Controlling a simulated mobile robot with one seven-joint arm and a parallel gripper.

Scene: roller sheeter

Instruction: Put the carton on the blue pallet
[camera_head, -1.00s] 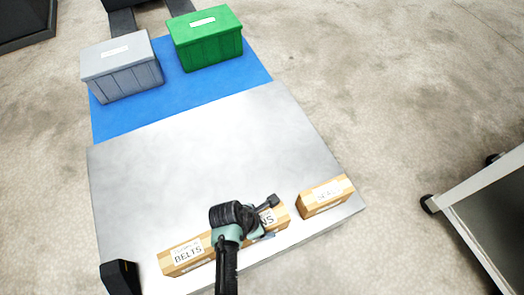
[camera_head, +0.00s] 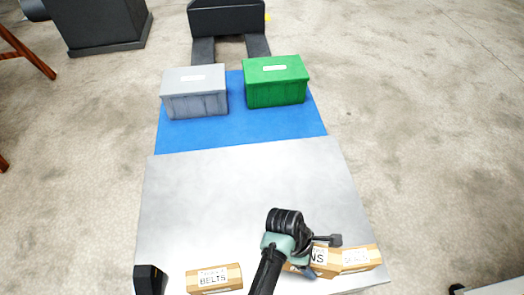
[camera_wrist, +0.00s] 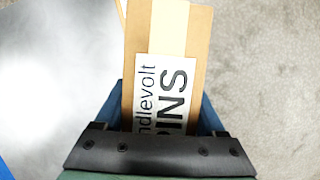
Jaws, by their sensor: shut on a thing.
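My gripper (camera_wrist: 163,112) is shut on a tan carton with a white label (camera_wrist: 163,90) ending in "INS". Its fingers sit on both sides of it in the wrist view. In the head view the held carton (camera_head: 323,262) is partly hidden by my wrist, and whether it is clear of the surface is hard to tell. The blue pallet area (camera_head: 240,136) lies farther back, beyond a bare grey metal surface (camera_head: 230,190). A grey lidded bin (camera_head: 195,92) and a green lidded bin (camera_head: 276,82) stand on its far part.
A "BELTS" carton (camera_head: 214,279) lies at the near left. Another labelled carton (camera_head: 360,258) is just right of the held one; whether they touch is unclear. A black post (camera_head: 149,280) stands at the near left corner. The middle of the metal surface is clear.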

